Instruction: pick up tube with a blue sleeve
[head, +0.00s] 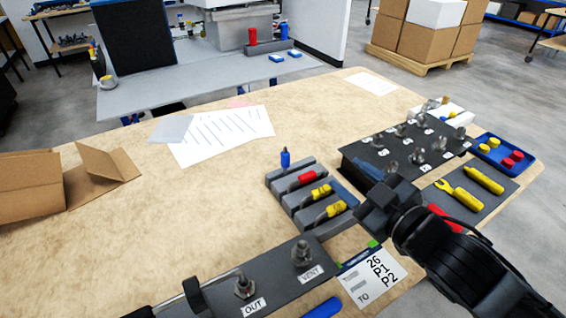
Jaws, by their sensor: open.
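A tube with a blue sleeve (285,158) stands upright at the far left end of a grey slotted rack (318,222) near the middle of the table. A red-sleeved piece (307,177) and two yellow-sleeved pieces (321,191) lie in the rack's slots nearer to me. My gripper (366,205) is open, just right of the rack and apart from the blue-sleeved tube. It shows from behind, so its fingertips are partly hidden. I see nothing held in it.
A black panel with metal fittings (408,178) stands right of the rack. Another panel, labelled OUT and VENT (280,275), lies at the front, with a card (372,280) beside it. Yellow tools (458,195) lie on a mat at right.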

